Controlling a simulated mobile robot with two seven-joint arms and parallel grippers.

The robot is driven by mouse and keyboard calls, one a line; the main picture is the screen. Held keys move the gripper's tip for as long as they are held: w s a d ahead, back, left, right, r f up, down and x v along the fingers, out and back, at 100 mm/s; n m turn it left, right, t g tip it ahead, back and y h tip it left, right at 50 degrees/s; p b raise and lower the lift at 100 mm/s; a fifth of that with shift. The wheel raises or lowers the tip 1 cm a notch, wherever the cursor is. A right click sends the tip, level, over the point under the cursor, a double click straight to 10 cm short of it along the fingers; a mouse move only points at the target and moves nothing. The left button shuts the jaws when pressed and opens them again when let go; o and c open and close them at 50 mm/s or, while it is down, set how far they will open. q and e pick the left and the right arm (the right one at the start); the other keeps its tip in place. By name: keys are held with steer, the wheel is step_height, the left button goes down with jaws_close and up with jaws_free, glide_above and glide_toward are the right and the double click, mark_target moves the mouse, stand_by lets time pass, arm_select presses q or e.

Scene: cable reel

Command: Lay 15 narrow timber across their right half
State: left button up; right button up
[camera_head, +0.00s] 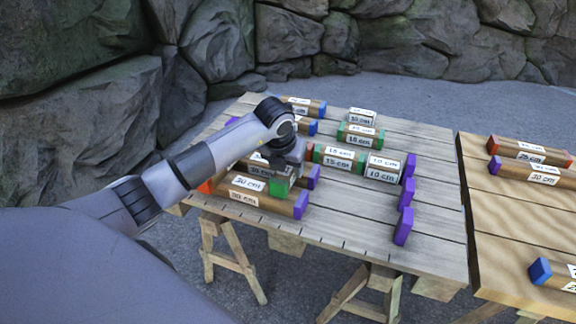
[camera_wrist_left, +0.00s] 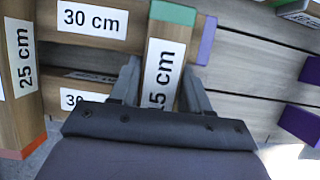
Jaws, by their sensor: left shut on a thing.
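My left gripper (camera_head: 284,160) is over the left part of the near table. It is shut on a timber with a green end (camera_head: 279,186), whose label reads 15 cm in the left wrist view (camera_wrist_left: 166,60). The held timber lies crosswise over the purple-ended 30 cm timbers (camera_head: 262,196); I cannot tell whether it touches them. Another green-ended 15 cm timber pair (camera_head: 338,158) lies at mid table, beside a 10 cm pair (camera_head: 382,168). A further 15 cm pair (camera_head: 360,137) lies behind. My right gripper is not in view.
Several purple blocks (camera_head: 405,194) line the right side of the near table (camera_head: 340,215). A second table (camera_head: 500,225) at right holds longer timbers.

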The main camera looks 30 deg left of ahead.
arm_select(q)
steer(key=o, duration=1.2)
steer(key=shift+r, duration=0.1)
